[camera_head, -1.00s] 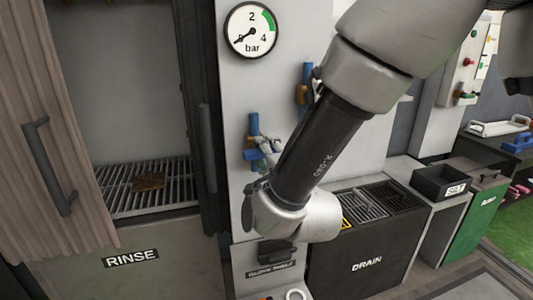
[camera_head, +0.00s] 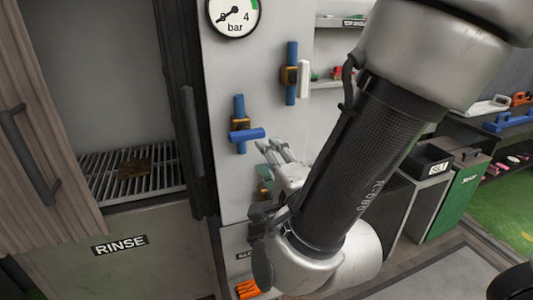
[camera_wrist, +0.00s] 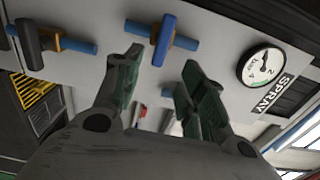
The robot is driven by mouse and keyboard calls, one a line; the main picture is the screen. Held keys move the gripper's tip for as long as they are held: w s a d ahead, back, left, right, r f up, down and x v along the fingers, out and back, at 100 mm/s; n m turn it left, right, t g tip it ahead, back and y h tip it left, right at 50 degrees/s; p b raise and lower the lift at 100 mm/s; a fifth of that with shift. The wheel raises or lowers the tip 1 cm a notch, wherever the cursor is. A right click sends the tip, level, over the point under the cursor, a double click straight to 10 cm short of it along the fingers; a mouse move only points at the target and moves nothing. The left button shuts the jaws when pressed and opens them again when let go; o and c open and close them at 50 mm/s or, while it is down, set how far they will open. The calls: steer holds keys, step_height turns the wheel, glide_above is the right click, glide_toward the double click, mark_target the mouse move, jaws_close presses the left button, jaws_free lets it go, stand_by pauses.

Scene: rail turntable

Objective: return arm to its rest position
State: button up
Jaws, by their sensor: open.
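My gripper (camera_head: 275,152) is raised in front of the grey panel at the middle of the head view, with my black and silver arm coming down from the upper right. In the wrist view its two green-padded fingers (camera_wrist: 160,80) stand apart with nothing between them. A valve with a blue handle (camera_head: 247,134) is on the panel just left of the fingers; in the wrist view this blue handle (camera_wrist: 163,40) shows beyond the fingertips, apart from them. A second valve with a pale handle (camera_head: 303,78) is higher and to the right.
A pressure gauge (camera_head: 233,14) is at the panel top. An open rinse cabinet with a grate (camera_head: 105,178) stands left. A dark silt bin (camera_head: 428,163) and a green bin (camera_head: 462,195) stand right. An orange item (camera_head: 248,289) lies low beneath my arm.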

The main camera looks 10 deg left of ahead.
steer(key=s+f+n+g+h, duration=0.3)
steer(key=s+f+n+g, duration=0.7)
steer(key=f+n+g, duration=0.3)
steer(key=w+d+r+h, duration=0.1)
steer(key=d+r, duration=0.4)
steer(key=d, duration=1)
steer(key=w+d+r+t+h, duration=0.1)
steer(key=d+r+h, duration=0.2)
steer(key=d, duration=1.2)
steer(key=w+d+r+m+t+h, duration=0.1)
steer(key=d+r+h, duration=0.1)
steer(key=d+r, duration=0.7)
steer(key=d, duration=0.6)
steer(key=shift+w+h, duration=0.3)
steer(key=shift+w, duration=0.1)
